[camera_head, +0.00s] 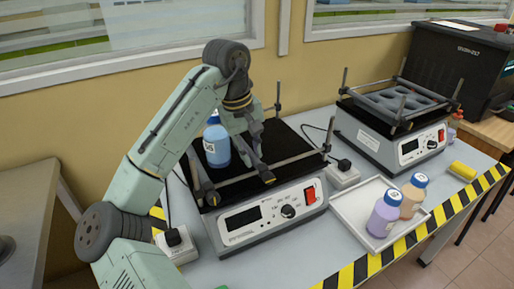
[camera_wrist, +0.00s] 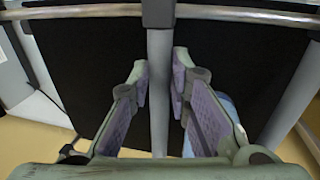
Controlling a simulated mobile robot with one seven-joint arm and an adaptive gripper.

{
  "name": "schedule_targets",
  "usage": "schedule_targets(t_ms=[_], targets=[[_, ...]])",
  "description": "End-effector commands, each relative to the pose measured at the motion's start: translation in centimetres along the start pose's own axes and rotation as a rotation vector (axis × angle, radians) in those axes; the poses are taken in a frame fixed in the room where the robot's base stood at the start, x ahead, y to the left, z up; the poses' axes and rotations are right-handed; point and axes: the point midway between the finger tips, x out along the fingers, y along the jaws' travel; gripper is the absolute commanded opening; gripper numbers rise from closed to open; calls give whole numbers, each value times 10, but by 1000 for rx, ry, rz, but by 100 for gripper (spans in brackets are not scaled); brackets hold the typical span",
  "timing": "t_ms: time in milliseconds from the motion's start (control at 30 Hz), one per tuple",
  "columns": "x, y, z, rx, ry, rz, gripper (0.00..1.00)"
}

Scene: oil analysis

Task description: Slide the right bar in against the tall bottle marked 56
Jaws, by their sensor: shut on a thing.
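A blue bottle (camera_head: 216,146) with a pale label and lid stands upright on the black platform (camera_head: 283,143) of the near shaker, left of my gripper. I cannot read its number. My gripper (camera_head: 263,172) reaches down over the platform. In the wrist view my gripper (camera_wrist: 160,85) is shut on a grey bar (camera_wrist: 159,50), with one finger on each side of it. The bar meets a crosswise rail (camera_wrist: 80,12) at a dark clamp. Part of the blue bottle (camera_wrist: 228,106) shows behind the right finger, apart from the bar. My arm hides part of the platform.
The near shaker's front panel (camera_head: 265,212) has a red switch. A white tray (camera_head: 348,213) with a purple bottle (camera_head: 384,214) and an orange-brown bottle (camera_head: 412,197) lies to its right. A second shaker (camera_head: 385,135) stands behind. Corner posts rise around the platform.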

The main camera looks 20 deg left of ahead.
Motion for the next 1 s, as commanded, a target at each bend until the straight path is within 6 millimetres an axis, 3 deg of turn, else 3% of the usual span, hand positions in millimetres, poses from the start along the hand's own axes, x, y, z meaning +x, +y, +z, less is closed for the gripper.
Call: schedule_targets(t_ms=[267,300,600,867,1000], targets=[[-1,0,0,-1,2,0,0],[-1,0,0,-1,2,0,19],[0,0,0,0,1,0,38],[0,0,0,0,0,0,38],[-10,0,-1,-1,4,-1,38]])
